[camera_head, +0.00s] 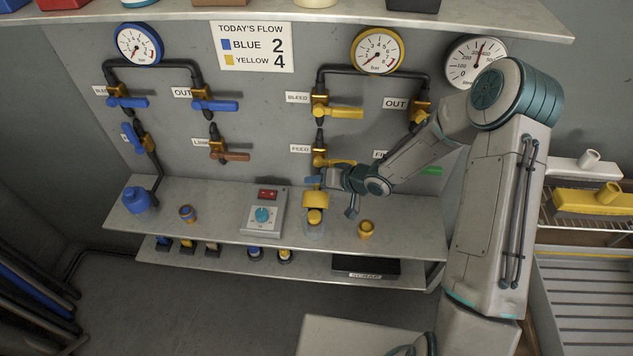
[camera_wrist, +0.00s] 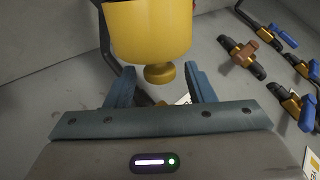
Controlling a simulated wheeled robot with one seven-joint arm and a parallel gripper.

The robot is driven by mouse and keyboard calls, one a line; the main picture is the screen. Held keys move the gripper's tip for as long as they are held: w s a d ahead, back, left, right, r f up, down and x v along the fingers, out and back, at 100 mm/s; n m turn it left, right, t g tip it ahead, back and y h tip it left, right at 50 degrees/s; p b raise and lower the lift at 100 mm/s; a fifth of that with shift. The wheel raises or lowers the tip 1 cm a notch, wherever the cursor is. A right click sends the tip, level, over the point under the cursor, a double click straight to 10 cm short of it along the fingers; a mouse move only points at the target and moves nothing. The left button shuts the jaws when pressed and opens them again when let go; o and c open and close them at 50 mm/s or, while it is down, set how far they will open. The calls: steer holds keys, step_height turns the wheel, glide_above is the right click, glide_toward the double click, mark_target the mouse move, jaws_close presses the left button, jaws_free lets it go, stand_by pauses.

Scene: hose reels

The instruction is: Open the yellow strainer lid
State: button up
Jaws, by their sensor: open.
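The yellow strainer lid (camera_head: 316,199) shows in the head view as a yellow cylinder above the shelf, below the yellow FEED valve. In the wrist view the yellow cylinder (camera_wrist: 150,30) fills the top middle, with a small round yellow knob (camera_wrist: 160,73) at its lower end. My gripper (camera_head: 331,197) is at the strainer in the head view. In the wrist view my gripper (camera_wrist: 159,68) is open, with one blue-grey finger on each side of the knob. Gaps show between the fingers and the knob. The head view does not show the lid's hinge clearly.
A yellow cup-shaped fitting (camera_head: 366,230) stands on the shelf (camera_head: 400,237) right of the strainer. A grey control box (camera_head: 264,212) stands to its left. The yellow FEED valve (camera_head: 322,160) and pipes sit close above. The shelf's right end is bare.

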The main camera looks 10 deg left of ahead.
steer(key=p+v, duration=0.1)
steer(key=v, duration=1.1)
